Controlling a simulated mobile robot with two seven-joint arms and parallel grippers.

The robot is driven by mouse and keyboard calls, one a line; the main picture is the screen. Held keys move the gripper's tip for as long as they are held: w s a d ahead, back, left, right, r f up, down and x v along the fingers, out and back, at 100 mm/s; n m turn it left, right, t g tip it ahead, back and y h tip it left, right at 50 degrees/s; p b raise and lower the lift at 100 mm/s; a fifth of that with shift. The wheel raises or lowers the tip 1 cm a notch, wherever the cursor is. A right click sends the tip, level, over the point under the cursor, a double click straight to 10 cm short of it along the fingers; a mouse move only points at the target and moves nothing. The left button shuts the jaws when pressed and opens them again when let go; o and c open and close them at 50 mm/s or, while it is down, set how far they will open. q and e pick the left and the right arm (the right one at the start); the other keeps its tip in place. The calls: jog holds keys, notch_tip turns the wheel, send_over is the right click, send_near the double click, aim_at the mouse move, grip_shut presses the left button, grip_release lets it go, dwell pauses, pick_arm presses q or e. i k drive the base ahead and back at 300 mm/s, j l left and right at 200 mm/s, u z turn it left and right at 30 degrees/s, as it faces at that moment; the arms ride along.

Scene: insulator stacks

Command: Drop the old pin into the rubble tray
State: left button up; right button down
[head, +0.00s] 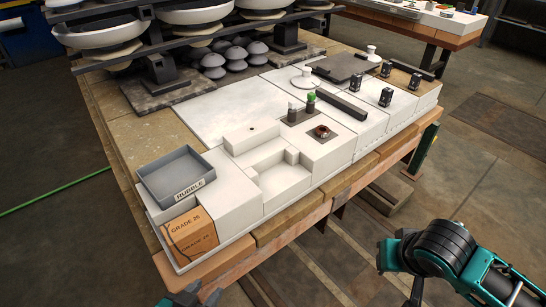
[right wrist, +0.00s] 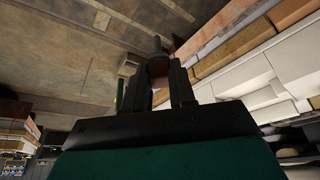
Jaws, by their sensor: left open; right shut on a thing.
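The rubble tray (head: 190,188) is a grey open box with a "RUBBLE" label, at the left end of the white worktop. Its visible floor looks empty. In the right wrist view, my right gripper (right wrist: 170,85) is shut on the old pin (right wrist: 157,65), a small piece with a brownish body and a thin grey stem. The pin sticks out beyond the fingertips, with floor behind it. The pin is not visible in the head view. My left gripper (head: 195,296) is open at the bottom edge of the head view, in front of the bench and apart from the tray.
Insulator stacks (head: 195,12) rise behind.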

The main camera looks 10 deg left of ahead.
aim_at(183, 176)
jog(key=k+j, duration=0.1)
jog(key=j, duration=1.5)
jog(key=k, duration=0.05)
